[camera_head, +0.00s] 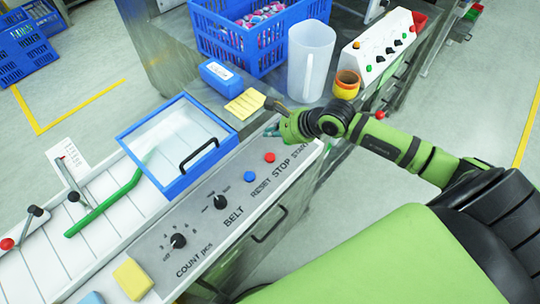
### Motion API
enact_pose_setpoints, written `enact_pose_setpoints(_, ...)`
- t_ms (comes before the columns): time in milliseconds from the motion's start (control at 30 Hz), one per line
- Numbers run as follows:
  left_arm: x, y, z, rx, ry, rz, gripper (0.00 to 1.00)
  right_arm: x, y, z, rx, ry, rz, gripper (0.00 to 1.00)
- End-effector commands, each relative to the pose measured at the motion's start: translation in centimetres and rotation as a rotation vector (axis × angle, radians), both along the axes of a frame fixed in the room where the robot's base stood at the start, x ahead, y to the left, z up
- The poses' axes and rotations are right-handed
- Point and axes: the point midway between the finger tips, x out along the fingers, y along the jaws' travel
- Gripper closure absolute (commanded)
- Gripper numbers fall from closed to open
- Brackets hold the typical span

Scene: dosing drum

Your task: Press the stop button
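The red stop button (269,157) sits on the grey sloped control panel (140,243), above the printed word STOP. The blue reset button (249,176) is just to its lower left. The spot above the START label is partly covered by my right gripper, and I see no start button there. My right gripper (271,124) is over the upper end of the panel, above and slightly right of the red button, apart from it in the picture. Its fingers are small and partly hidden, so I cannot tell whether they are open. My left gripper is not in view.
A blue-framed clear cover (130,133) with a black handle lies left of the panel. A white jug (310,62), a blue crate (215,40), a yellow note pad (245,104) and a yellow-orange cup (347,84) stand beyond my gripper. Two black knobs are on the panel.

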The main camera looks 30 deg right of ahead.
Motion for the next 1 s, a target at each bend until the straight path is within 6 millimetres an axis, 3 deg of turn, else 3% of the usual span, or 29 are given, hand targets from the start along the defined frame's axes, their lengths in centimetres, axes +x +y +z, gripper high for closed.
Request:
enact_pose_setpoints(267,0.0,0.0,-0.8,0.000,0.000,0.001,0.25,0.0,0.1,-1.2,0.003,0.001,-0.001,1.00)
enact_pose_setpoints(800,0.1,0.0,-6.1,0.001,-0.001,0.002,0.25,0.0,0.1,-8.4,0.003,0.001,-0.001,1.00)
enact_pose_setpoints(1000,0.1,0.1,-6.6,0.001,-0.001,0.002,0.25,0.0,0.1,-8.9,0.003,0.000,0.000,1.00)
